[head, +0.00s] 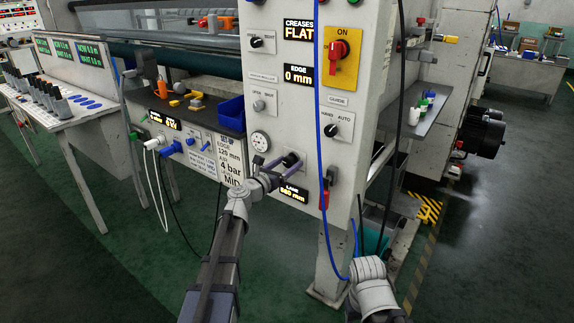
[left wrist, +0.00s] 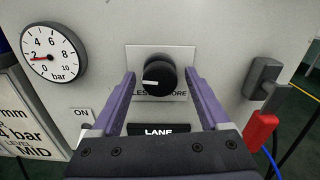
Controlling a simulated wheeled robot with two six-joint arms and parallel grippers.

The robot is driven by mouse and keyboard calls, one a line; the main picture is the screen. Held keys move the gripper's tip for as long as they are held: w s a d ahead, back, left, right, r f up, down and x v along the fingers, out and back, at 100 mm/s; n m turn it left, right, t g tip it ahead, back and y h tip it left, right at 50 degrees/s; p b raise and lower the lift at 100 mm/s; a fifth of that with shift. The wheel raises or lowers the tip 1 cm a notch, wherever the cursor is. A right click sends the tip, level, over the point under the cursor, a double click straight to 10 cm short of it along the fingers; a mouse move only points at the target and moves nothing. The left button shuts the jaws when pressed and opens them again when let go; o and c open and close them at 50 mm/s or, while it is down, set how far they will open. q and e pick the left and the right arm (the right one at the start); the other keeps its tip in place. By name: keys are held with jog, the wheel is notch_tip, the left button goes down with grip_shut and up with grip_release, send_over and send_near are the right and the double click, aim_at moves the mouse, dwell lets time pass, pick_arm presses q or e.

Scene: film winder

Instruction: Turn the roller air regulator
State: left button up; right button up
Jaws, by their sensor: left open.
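The roller air regulator is a black round knob (head: 291,160) with a white mark, on a pale plate lettered LESS and MORE. In the left wrist view the knob (left wrist: 158,75) has its mark pointing left. My left gripper (head: 268,173) is open, its purple fingers one on each side of the knob with gaps between; it also shows in the left wrist view (left wrist: 159,80). The pressure gauge (head: 260,141) is left of the knob; on the wrist view's dial (left wrist: 53,52) the needle is near 2 bar.
A sign (head: 231,168) reads 4 bar. A LANE display (head: 295,193) sits below the knob. A grey-black fitting (left wrist: 264,77) and a red part (left wrist: 261,131) are to its right. A blue hose (head: 318,110) hangs down the panel's front.

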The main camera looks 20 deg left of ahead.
pick_arm(q)
grip_shut()
dwell(0.5)
jog(key=shift+m, duration=0.3)
jog(key=m, duration=0.7)
jog(key=shift+a, duration=0.1)
jog(key=m, duration=0.5)
jog(key=shift+r+m, duration=0.1)
jog(key=shift+m, duration=2.1)
